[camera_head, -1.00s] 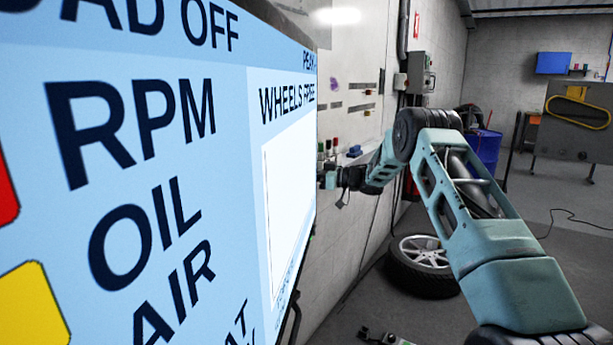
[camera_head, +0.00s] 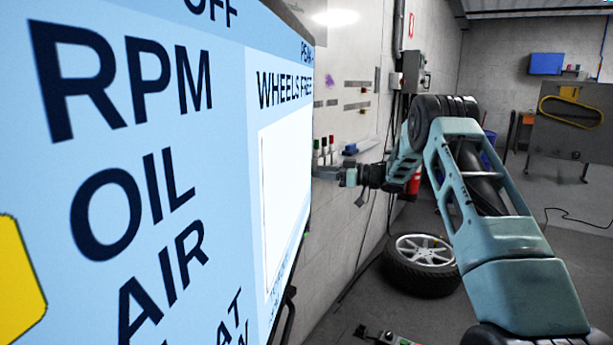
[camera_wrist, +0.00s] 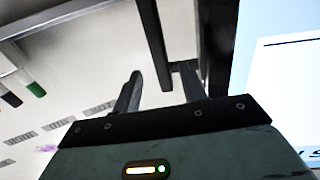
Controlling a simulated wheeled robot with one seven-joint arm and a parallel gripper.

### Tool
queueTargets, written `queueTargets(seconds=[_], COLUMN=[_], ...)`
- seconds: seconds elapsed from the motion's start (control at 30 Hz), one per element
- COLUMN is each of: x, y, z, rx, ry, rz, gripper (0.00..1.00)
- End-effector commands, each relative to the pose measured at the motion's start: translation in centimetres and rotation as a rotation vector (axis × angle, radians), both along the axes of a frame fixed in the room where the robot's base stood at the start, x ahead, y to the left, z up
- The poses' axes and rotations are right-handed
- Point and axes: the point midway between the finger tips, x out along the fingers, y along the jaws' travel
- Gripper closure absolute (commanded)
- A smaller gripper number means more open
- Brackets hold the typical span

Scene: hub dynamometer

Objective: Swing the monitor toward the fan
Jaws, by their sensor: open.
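The monitor (camera_head: 150,180) fills the left of the head view, its light blue screen showing RPM, OIL and AIR. Its right edge is close to my gripper (camera_head: 322,173), whose tips are partly hidden there. In the wrist view, my gripper (camera_wrist: 160,76) is open, its two dark fingers apart. A dark bar (camera_wrist: 152,40) shows beyond the fingers, and a dark upright frame (camera_wrist: 216,50) stands just right of the right finger. The lit screen (camera_wrist: 280,85) shows farther right. I cannot tell whether a finger touches the frame. No fan is recognisable.
A wall panel with tools (camera_head: 345,95) is behind my gripper. A tyre (camera_head: 422,265) lies on the floor below my arm. A grey cabinet (camera_head: 575,120) with a yellow belt stands at the back right. The floor at the right is mostly clear, with a cable (camera_head: 570,220).

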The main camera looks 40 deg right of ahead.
Motion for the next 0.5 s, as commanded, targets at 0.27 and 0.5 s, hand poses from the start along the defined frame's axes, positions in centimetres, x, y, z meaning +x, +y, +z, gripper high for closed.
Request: queueTargets(seconds=[0.27, 0.5], x=[-4.8, -7.1], y=[-4.1, -5.8], z=[-0.2, 0.0], rx=[0.000, 0.001], ry=[-0.001, -0.002], rz=[-0.004, -0.001], gripper=[0.58, 0.58])
